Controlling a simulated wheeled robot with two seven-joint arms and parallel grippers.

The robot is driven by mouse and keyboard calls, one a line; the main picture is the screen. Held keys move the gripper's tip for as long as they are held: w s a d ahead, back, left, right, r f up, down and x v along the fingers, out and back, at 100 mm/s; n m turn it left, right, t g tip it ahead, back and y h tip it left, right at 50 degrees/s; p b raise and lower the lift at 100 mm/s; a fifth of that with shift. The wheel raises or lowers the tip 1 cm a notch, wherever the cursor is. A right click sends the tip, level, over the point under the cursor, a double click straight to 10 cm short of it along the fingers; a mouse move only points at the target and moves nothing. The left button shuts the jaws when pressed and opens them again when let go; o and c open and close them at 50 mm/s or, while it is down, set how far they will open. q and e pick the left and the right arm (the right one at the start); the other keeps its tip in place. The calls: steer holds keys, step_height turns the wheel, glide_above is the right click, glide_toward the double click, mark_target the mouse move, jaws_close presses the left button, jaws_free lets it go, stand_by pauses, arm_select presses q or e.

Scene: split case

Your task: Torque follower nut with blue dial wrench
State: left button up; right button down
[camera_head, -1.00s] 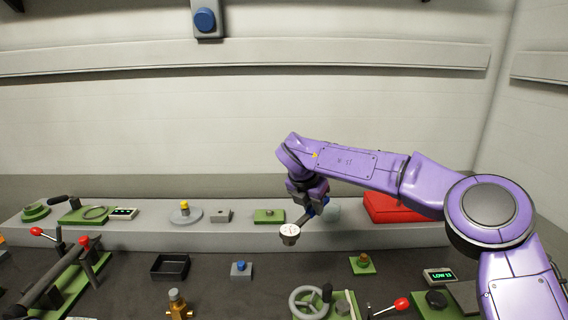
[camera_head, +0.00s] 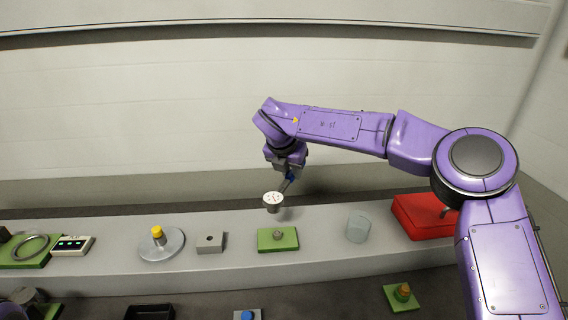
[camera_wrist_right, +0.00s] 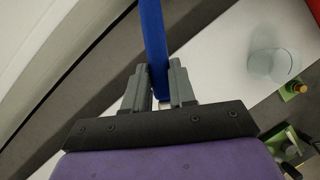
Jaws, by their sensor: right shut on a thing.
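The blue dial wrench shows its white dial head (camera_head: 273,199) in the head view, above the shelf. My right gripper (camera_head: 289,176) is shut on the wrench's blue handle, which also shows between the fingers in the right wrist view (camera_wrist_right: 154,45). A nut (camera_head: 278,235) sits on a green plate (camera_head: 290,245) on the shelf, below the dial head and apart from it. Another nut, brass-coloured (camera_head: 403,290), sits on a green plate lower right. I cannot tell which is the follower nut. My left gripper is not in view.
On the grey shelf (camera_head: 330,262) stand a round disc with a yellow-topped post (camera_head: 170,248), a grey block (camera_head: 211,243), a clear cylinder (camera_head: 358,228) and a red case (camera_head: 420,215). A black tray (camera_head: 150,312) lies in front.

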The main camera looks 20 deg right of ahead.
steer(key=shift+s+r, duration=0.25)
steer(key=shift+s, duration=0.05)
steer(key=shift+s+f+b, duration=0.2)
steer(key=shift+f+b, duration=0.4)
steer(key=shift+f, duration=0.05)
steer(key=shift+s+f+b, duration=0.15)
steer(key=shift+f+b, duration=0.4)
steer(key=shift+f, duration=0.05)
steer(key=f+b, duration=0.1)
steer(key=s+f+b, duration=0.1)
steer(key=shift+d+f+b, duration=0.1)
steer(key=shift+f+b, duration=0.15)
steer(key=shift+b, duration=0.05)
steer(key=shift+w+f, duration=0.2)
steer(key=shift+w, duration=0.15)
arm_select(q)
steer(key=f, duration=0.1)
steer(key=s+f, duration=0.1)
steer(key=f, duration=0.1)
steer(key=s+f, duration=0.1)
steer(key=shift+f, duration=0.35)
arm_select(e)
steer(key=shift+s, duration=0.1)
steer(key=shift+s+r, duration=0.1)
steer(key=shift+f, duration=0.2)
